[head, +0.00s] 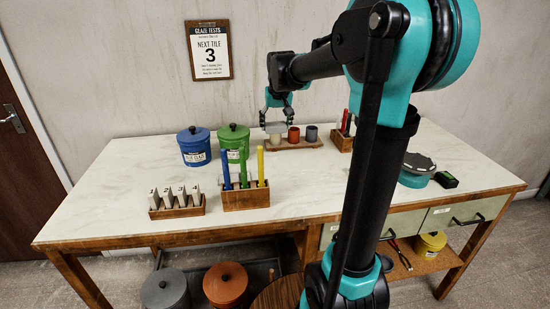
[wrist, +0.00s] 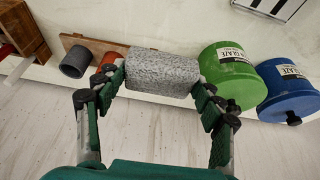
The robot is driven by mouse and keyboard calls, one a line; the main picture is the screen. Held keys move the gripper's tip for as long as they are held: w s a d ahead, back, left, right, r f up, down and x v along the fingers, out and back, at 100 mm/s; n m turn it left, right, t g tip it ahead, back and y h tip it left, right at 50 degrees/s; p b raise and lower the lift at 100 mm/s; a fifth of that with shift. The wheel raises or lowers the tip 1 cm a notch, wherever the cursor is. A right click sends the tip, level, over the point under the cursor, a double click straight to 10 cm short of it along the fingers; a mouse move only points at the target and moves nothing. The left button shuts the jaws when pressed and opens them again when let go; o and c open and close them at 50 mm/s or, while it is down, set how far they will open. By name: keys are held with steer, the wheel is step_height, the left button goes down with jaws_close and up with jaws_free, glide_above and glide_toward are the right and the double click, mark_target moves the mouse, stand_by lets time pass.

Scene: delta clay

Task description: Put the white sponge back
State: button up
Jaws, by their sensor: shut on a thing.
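The white sponge, a pale speckled block, is between the fingers of my gripper (head: 277,117); it fills the gap in the wrist view (wrist: 162,73). My gripper is shut on it, one finger at each end. In the head view the sponge (head: 274,127) is at the left end of a wooden tray (head: 300,146), beside a red cup (head: 293,135) and a grey cup (head: 312,133). The tray's board also shows in the wrist view (wrist: 72,39). I cannot tell whether the sponge touches the tray.
A green lidded jar (head: 233,141) and a blue one (head: 195,149) stand left of the tray. A wooden holder of coloured sticks (head: 245,196) and a rack of numbered tiles (head: 177,208) are nearer the front. A small wooden box (head: 342,141) is at the right. The centre tabletop is clear.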

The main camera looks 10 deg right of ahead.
mark_target(275, 162)
step_height(275, 162, down, 14)
steer(key=shift+r, duration=0.1)
stand_by(0.4)
steer(key=o, duration=1.1)
steer(key=v, duration=1.2)
